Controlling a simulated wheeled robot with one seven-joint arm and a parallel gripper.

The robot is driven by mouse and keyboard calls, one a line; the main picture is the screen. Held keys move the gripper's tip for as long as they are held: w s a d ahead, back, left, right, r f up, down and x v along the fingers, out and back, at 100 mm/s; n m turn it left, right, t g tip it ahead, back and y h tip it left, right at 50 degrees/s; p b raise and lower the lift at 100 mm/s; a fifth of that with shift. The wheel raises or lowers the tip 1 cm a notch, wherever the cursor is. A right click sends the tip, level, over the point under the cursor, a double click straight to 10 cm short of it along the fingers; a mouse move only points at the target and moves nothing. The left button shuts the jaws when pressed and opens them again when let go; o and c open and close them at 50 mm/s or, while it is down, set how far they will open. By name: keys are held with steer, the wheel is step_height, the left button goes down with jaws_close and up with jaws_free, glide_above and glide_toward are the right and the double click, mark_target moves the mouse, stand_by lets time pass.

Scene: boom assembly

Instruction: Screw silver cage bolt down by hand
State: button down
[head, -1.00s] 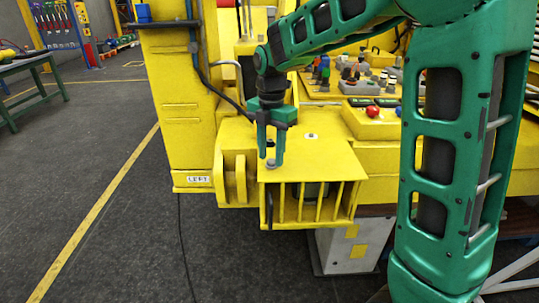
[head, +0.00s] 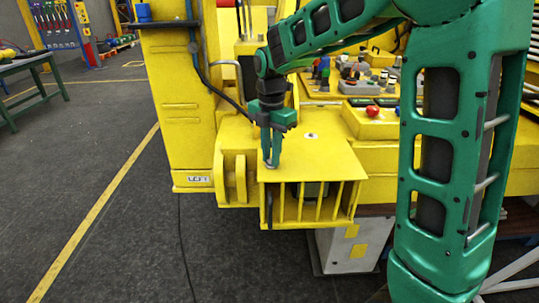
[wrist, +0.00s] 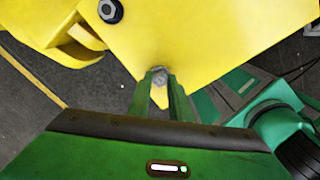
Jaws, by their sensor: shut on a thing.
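The silver cage bolt (head: 271,165) stands at the near left corner of the yellow cage's top plate (head: 318,162). It also shows in the wrist view (wrist: 160,75), near a corner of the plate. My gripper (head: 271,158) points down over the bolt with its fingers drawn in on the bolt's head. In the wrist view, the two green fingers of my gripper (wrist: 160,82) lie on either side of the bolt. The bolt's shank is hidden.
A second bolt (head: 311,136) sits farther back on the plate and shows as a dark-rimmed grey head in the wrist view (wrist: 110,11). A yellow panel with a red knob (head: 372,110) lies behind right. Yellow bars (head: 310,203) hang below the plate.

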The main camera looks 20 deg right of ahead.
steer(key=m, duration=0.4)
steer(key=shift+w+r+m, duration=0.1)
steer(key=shift+w+m, duration=0.05)
steer(key=shift+m, duration=0.25)
steer(key=m, duration=0.5)
steer(key=shift+w, duration=0.1)
steer(key=m, duration=0.4)
steer(key=shift+m, duration=0.4)
steer(key=m, duration=0.5)
steer(key=shift+w+m, duration=0.1)
steer(key=shift+m, duration=0.2)
steer(key=m, duration=0.4)
steer(key=shift+d+m, duration=0.1)
steer(key=shift+m, duration=0.2)
steer(key=m, duration=0.4)
steer(key=shift+m, duration=0.3)
steer(key=m, duration=0.9)
steer(key=shift+r, duration=0.1)
